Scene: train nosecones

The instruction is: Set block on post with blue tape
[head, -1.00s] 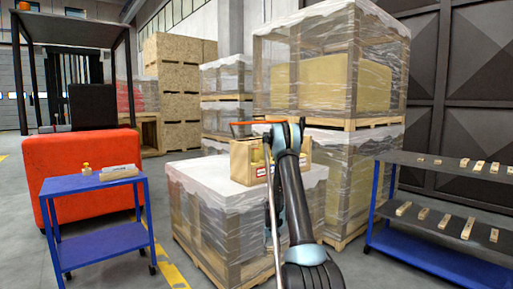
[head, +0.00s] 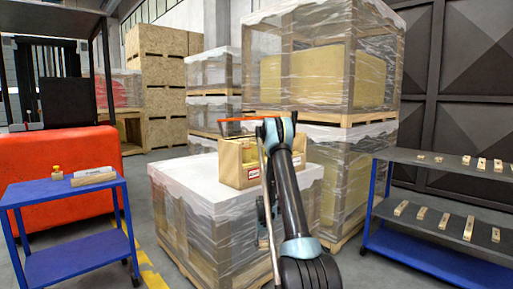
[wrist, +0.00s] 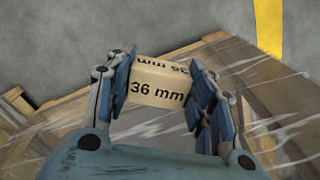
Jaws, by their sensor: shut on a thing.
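A pale wooden block (wrist: 155,92) marked "36 mm" is between the fingers of my gripper (wrist: 160,78) in the wrist view. The gripper is shut on it, with a finger pad at each side, and holds it over the edge of a plastic-wrapped crate and the grey floor. In the head view my arm rises in front of the wrapped crate and bends down again; its own links hide the gripper and block. I cannot make out a post with blue tape in either view.
A low wrapped crate (head: 175,225) carries an open box (head: 236,163) with a red label, close behind my arm. Taller wrapped crates (head: 350,88) stand behind. A blue cart (head: 50,194) is at the left, and a shelf cart (head: 425,160) with several small wooden blocks at the right.

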